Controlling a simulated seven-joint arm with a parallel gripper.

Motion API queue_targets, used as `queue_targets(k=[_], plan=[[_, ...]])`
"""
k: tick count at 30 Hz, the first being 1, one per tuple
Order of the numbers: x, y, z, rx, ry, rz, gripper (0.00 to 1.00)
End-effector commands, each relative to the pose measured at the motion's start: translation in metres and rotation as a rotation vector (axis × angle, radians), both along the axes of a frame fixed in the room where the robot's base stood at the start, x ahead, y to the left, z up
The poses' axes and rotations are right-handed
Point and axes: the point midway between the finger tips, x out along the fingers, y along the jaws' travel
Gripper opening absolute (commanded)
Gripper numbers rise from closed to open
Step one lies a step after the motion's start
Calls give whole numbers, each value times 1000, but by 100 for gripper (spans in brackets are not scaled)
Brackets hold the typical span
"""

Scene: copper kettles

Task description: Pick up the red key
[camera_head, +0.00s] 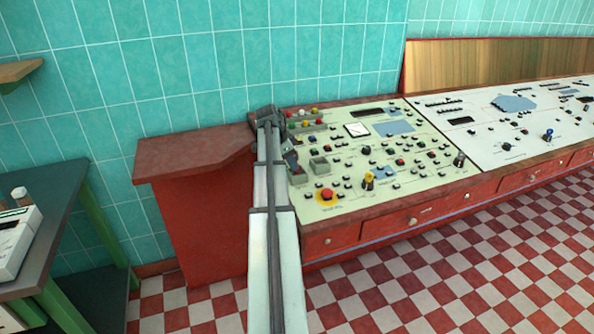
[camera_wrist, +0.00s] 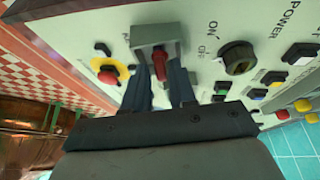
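In the wrist view, a narrow red piece (camera_wrist: 159,62), which looks like the red key, stands in a grey box-shaped holder (camera_wrist: 150,30) on the pale control panel (camera_wrist: 205,70). My gripper (camera_wrist: 160,85) has its two dark fingers on either side of the red piece, at the holder's near edge. The fingers are apart, but I cannot tell whether they touch the red piece. In the head view, my gripper (camera_head: 268,118) is at the panel's left end, and the arm hides what lies beneath it.
A red mushroom button on a yellow base (camera_wrist: 108,72) is left of the holder. A dark ON/OFF knob (camera_wrist: 237,57) and several small buttons are to its right. In the head view, a tiled wall (camera_head: 210,70) rises behind the panel, with a red side counter (camera_head: 195,155) at left.

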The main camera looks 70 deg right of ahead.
Motion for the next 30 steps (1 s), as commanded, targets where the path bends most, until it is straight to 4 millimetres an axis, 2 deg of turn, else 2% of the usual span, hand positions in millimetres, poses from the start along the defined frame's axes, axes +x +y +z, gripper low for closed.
queue_targets(k=[4, 11, 20, 30], plan=[[-5, -4, -16, 0, 0, 1, 26], [-5, -5, -18, -2, 0, 2, 26], [-5, -5, -18, -1, 0, 1, 0], [-5, -5, -18, 0, 0, 1, 0]])
